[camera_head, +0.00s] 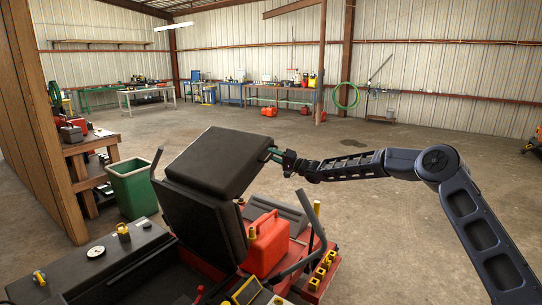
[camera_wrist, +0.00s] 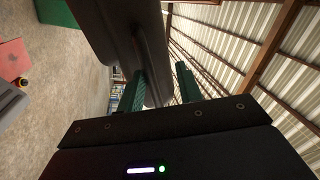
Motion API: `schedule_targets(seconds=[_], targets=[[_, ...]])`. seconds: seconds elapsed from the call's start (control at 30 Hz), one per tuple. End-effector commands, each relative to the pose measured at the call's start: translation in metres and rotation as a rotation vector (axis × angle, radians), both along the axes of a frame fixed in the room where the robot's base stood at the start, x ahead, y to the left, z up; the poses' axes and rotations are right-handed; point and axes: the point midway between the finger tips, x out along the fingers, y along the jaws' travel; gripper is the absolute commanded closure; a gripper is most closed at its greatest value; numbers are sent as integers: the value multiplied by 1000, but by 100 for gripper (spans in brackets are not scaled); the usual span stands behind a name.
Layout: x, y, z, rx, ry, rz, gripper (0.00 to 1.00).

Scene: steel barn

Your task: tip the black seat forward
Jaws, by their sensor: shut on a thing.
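The black seat (camera_head: 213,160) is on a red machine (camera_head: 303,250) at the front centre. One thick black slab stands steeply, and a second slab reaches from its top toward the far right, raised above the machine. My gripper (camera_head: 273,154) is at the right edge of this upper slab. In the wrist view the green fingers of my gripper (camera_wrist: 160,84) are on either side of the black seat's edge (camera_wrist: 122,38), shut on it. The seat's hinge is hidden.
A red fuel can (camera_head: 267,245) stands right of the seat, near black levers (camera_head: 308,222). A green bin (camera_head: 132,188) and a wooden shelf (camera_head: 98,165) are at left. Open concrete floor lies beyond. Workbenches (camera_head: 147,97) line the back wall.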

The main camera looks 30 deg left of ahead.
Motion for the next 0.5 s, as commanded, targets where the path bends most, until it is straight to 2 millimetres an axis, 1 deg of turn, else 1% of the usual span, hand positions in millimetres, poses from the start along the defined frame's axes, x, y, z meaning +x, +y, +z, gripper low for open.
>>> schedule_targets(seconds=[0.03,0.1,0.3,0.5], targets=[[3,-10,1,1,0,-3,70],[4,-24,-2,0,0,-3,70],[5,-58,-11,-1,1,-2,70],[6,-80,-16,-1,1,-2,70]])
